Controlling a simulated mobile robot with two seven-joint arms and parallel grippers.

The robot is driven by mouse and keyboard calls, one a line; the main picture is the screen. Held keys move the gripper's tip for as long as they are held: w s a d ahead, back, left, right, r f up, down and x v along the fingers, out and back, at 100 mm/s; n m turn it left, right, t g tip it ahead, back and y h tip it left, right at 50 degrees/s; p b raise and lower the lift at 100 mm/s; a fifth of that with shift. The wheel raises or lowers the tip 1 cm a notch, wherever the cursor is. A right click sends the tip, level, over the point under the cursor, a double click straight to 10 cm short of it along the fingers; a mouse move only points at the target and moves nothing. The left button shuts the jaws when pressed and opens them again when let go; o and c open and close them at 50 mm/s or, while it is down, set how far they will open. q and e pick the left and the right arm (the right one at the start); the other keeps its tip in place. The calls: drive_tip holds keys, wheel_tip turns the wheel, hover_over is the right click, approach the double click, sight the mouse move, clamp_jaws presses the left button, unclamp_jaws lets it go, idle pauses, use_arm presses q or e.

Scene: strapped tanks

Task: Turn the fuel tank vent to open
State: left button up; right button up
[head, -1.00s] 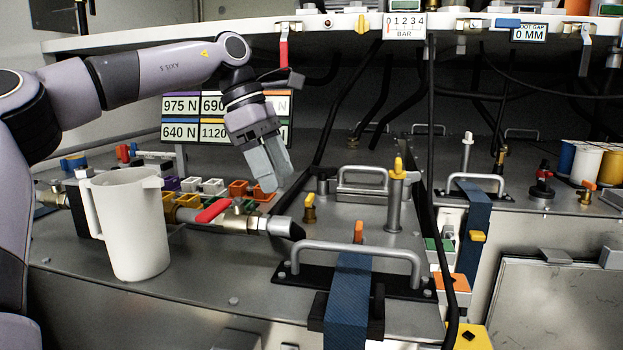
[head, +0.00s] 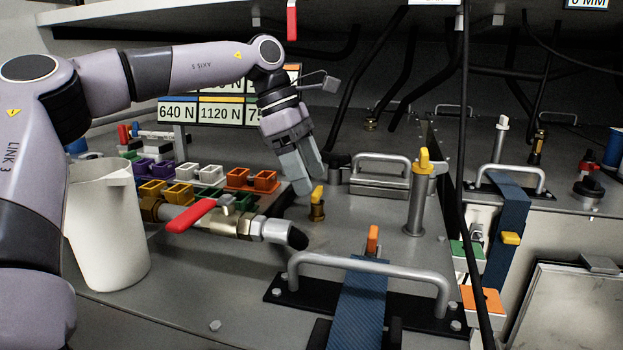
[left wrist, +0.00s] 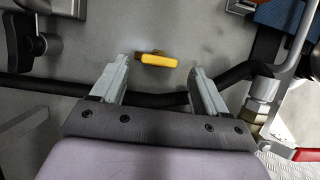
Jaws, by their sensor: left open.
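The vent is a small brass fitting (head: 317,212) with a yellow lever (head: 318,193) on the grey tank top. In the left wrist view the yellow lever (left wrist: 158,61) lies crosswise, just ahead of and between the fingertips. My left gripper (head: 312,181) is open and empty, pointing down just above and behind the vent; it also shows in the left wrist view (left wrist: 160,70). I cannot tell whether a finger touches the lever. The brass body is mostly hidden in the wrist view. My right gripper is not in view.
A red-levered valve (head: 192,215) on a pipe and a white jug (head: 106,235) stand to the left. A grey post with a yellow top (head: 420,195) stands to the right. A strapped grab handle (head: 372,260) is in front. A black hose (left wrist: 50,86) crosses below the gripper.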

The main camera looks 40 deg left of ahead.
sight(317, 195)
use_arm(q)
drive_tip(key=shift+x, duration=1.05)
drive_tip(key=c, duration=1.1)
drive_tip(key=shift+o, duration=0.2)
drive_tip(key=n+t+b, duration=0.1)
drive_tip(key=n, duration=0.1)
drive_tip(key=n+y+b, duration=0.1)
drive_tip(key=n+b, duration=0.1)
drive_tip(key=n, duration=0.1)
drive_tip(key=shift+s+d+f+n+t+y, duration=0.1)
drive_tip(key=shift+s+d+n+t+y, duration=0.05)
drive_tip(key=shift+n+t+y, duration=0.2)
drive_tip(key=n+y+b, duration=0.1)
drive_tip(key=n+b, duration=0.1)
drive_tip(key=n+y+b, duration=0.1)
drive_tip(key=n, duration=0.2)
drive_tip(key=shift+d+t+b, duration=0.25)
drive_tip(key=shift+t+b, duration=0.1)
drive_tip(key=n+y+b, duration=0.1)
drive_tip(key=n, duration=0.2)
drive_tip(key=shift+d+n, duration=0.15)
drive_tip(key=shift+n, duration=0.2)
drive_tip(key=shift+d+n+y, duration=0.15)
drive_tip(key=shift+n+y, duration=0.5)
drive_tip(key=shift+n, duration=1.05)
